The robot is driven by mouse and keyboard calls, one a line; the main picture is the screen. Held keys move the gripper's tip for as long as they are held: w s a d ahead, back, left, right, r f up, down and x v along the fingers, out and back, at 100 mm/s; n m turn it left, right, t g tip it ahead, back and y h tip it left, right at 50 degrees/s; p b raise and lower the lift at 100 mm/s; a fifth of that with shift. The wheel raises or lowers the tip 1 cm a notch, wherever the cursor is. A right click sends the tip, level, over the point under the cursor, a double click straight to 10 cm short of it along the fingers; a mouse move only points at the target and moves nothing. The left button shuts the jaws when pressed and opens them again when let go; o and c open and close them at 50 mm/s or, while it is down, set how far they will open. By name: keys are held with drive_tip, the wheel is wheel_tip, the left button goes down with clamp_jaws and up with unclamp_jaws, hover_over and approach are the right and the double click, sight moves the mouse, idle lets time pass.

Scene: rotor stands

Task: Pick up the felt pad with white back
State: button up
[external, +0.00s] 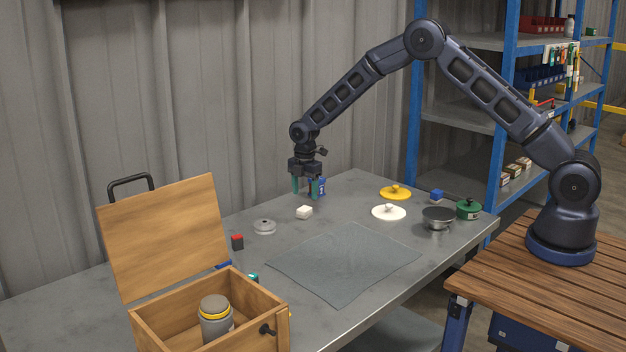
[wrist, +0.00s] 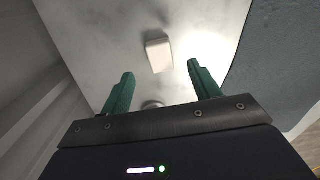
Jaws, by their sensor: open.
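A small white block (external: 304,212), which looks like the felt pad with white back, lies on the grey metal table (external: 340,197). Its felt side cannot be made out. It also shows in the wrist view (wrist: 158,54), just beyond the fingertips and roughly centred between them. My gripper (external: 304,190) points down above the table, over and slightly behind the white block, apart from it. Its green fingers are spread with nothing between them; they also show in the wrist view (wrist: 160,73).
A silver lid (external: 264,227) and a red-and-black block (external: 237,241) lie left of the white block. A white knobbed lid (external: 389,212) is to the right. A bare grey mat (external: 345,262) lies in front.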

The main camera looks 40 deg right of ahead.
sight(304, 208)
drive_tip(key=shift+a+f, duration=0.2)
drive_tip(key=shift+f, duration=2.7)
drive_tip(key=c, duration=1.1)
